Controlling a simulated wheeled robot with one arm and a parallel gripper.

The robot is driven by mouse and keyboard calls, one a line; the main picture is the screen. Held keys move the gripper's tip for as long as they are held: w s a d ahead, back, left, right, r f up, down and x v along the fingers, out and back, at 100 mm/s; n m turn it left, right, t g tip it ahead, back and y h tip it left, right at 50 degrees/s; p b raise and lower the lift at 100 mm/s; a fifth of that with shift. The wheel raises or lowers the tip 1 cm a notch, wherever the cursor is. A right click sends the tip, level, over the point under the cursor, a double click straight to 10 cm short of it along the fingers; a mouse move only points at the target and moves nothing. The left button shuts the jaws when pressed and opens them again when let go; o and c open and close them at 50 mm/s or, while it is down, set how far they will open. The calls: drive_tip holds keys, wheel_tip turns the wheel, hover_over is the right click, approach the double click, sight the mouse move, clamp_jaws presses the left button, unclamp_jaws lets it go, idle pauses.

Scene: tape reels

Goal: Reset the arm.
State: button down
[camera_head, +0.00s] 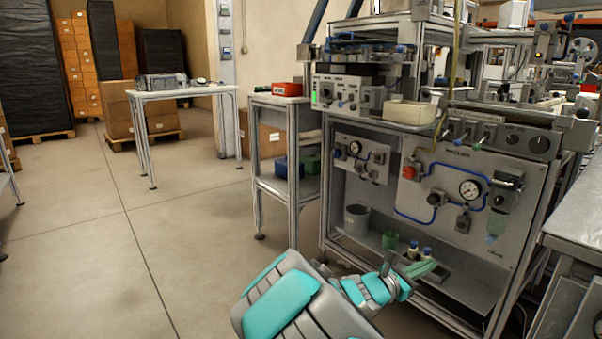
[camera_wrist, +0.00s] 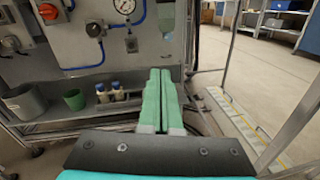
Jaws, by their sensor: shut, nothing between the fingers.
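My arm, grey and teal, reaches up from the bottom of the head view. My gripper (camera_head: 421,268) is at its end, in front of the lower part of a grey machine panel (camera_head: 462,228). In the wrist view, the two green fingers of my gripper (camera_wrist: 162,75) lie side by side against each other, shut and empty. They point toward the machine's lower front (camera_wrist: 165,50) and appear to touch nothing. The wrist view hides what lies directly below the dark bracket.
A low shelf holds a grey bucket (camera_head: 357,219), a green cup (camera_head: 389,240) and small bottles (camera_head: 413,250). A small side stand (camera_head: 291,150) and a white table (camera_head: 183,92) stand to the left. Open floor (camera_head: 90,240) lies left of my arm. A metal bench (camera_head: 581,215) is at right.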

drive_tip(key=s+d+r+m+g+y, duration=0.1)
drive_tip(key=s+d+m+g, duration=0.15)
drive_tip(key=s+m, duration=0.4)
drive_tip(key=s+d+m+g+y, duration=0.1)
drive_tip(key=s+d+m+g, duration=0.2)
drive_tip(key=s, duration=0.6)
drive_tip(key=s+d+r+m+g+y, duration=0.1)
drive_tip(key=s+d+m+g, duration=0.1)
drive_tip(key=s+m+g, duration=0.45)
drive_tip(key=s+a+f+m+y, duration=0.2)
drive_tip(key=s+a+y, duration=0.15)
drive_tip(key=s, duration=0.35)
drive_tip(key=s+a+f+m+y, duration=0.2)
drive_tip(key=s+a+f+y, duration=0.1)
drive_tip(key=s+a, duration=0.25)
drive_tip(key=s+a+m+t+y+p, duration=0.1)
drive_tip(key=s+a+y, duration=0.5)
drive_tip(key=a, duration=0.7)
drive_tip(key=shift+s+a+f+m, duration=0.15)
drive_tip(key=shift+s+m, duration=0.3)
drive_tip(key=shift+m, duration=0.15)
